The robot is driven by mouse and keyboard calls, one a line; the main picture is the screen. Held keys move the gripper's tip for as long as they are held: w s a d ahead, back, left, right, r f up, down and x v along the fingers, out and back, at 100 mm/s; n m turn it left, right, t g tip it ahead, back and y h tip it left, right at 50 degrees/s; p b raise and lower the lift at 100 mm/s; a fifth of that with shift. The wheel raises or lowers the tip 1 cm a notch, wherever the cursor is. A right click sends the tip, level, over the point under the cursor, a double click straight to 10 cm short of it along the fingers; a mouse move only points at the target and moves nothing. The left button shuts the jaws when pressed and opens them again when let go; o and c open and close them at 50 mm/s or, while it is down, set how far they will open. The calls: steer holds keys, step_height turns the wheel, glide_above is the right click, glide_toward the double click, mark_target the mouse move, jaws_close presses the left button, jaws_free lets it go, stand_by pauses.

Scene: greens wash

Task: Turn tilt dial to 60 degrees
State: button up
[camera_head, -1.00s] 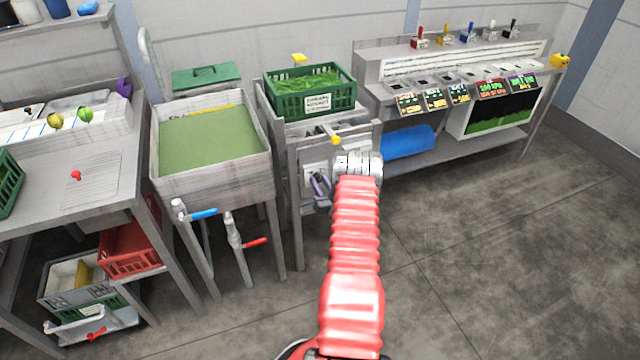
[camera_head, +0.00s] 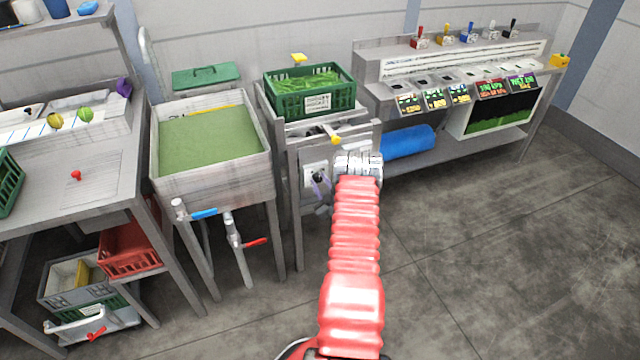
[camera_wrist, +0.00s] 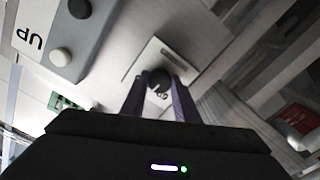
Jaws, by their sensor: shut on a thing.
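The tilt dial is a dark round knob (camera_wrist: 159,80) in front of a pale square plate (camera_wrist: 165,55) in the wrist view. My gripper (camera_wrist: 158,92) has its two purple fingers on either side of the knob, shut on it. In the head view my gripper (camera_head: 320,183) is at the front of the stand under the green crate, where a white plate (camera_head: 309,172) shows behind it. The dial's pointer and any degree marks cannot be read.
A grey box (camera_wrist: 68,32) with "UP" and round buttons is close on the left in the wrist view. The green crate (camera_head: 311,105) of greens stands above my gripper. A wash basin (camera_head: 215,183) is to the left, a counter (camera_head: 460,75) to the right.

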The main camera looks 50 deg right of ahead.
steer(key=n, duration=0.5)
steer(key=shift+w+a+n, duration=0.1)
steer(key=shift+n, duration=0.2)
steer(key=shift+a+n, duration=0.1)
steer(key=shift+n, duration=2.2)
steer(key=shift+f, duration=0.1)
steer(key=o, duration=1.1)
steer(key=shift+c, duration=0.2)
steer(key=shift+s+a, duration=0.1)
steer(key=shift+s, duration=0.45)
steer(key=v, duration=1.2)
steer(key=shift+s+a, duration=0.2)
steer(key=shift+s, duration=0.1)
